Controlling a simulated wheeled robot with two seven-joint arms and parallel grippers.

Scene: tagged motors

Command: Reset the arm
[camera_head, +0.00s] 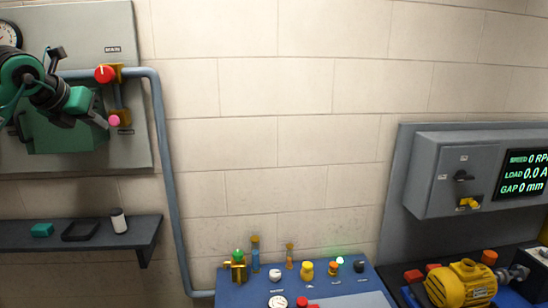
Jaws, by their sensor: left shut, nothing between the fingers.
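My left arm comes in from the left edge in teal and black, in front of the grey wall panel (128,150). My right gripper is not in view.
A red knob (104,74) and a pink knob (114,120) sit on the panel. A dark shelf (135,238) holds small items. A blue console (240,298) stands below. A yellow motor (460,285) lies right, under a grey control box (440,178). The central wall is bare.

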